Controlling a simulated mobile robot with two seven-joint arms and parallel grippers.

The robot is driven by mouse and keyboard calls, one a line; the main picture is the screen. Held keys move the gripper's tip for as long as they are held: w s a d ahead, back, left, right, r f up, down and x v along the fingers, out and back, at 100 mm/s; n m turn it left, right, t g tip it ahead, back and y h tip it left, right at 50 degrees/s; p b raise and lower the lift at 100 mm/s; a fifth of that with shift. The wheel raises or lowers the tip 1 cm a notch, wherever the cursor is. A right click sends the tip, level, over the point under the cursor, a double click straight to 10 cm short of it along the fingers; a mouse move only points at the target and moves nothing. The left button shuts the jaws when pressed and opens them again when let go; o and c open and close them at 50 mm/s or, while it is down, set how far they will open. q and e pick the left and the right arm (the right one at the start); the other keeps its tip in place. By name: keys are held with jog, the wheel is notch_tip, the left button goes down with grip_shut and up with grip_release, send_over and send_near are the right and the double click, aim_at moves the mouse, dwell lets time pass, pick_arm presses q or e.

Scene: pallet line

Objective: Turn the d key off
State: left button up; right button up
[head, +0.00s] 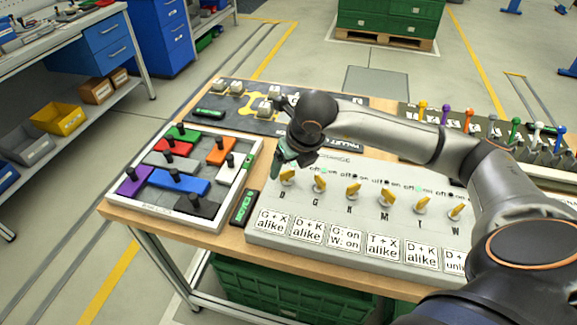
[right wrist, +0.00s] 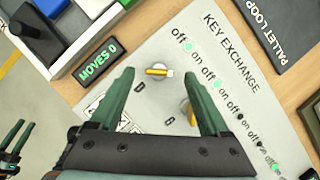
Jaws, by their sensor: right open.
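The D key (head: 288,176) is the yellow key at the left end of the grey KEY EXCHANGE panel (head: 262,238). In the right wrist view the D key (right wrist: 157,71) lies between my right fingertips, with the letter D below it. The lamp nearest it, between "off" and "on", glows green. My right gripper (head: 284,162) is open above the D key; I cannot tell whether it touches. The G key (right wrist: 189,112) is partly hidden by the right finger. My left gripper (right wrist: 14,136) shows at the left edge of the right wrist view, its fingers apart.
A sliding-block tray (head: 252,158) stands left of the panel, with a MOVES counter (head: 243,207) between them. A dark pallet loop board (head: 240,122) lies behind. More yellow keys (head: 353,193) run to the right. A rack of coloured pegs (head: 480,150) stands back right.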

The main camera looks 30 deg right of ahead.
jog(key=shift+x, duration=0.8)
jog(key=shift+c, duration=0.3)
grip_shut()
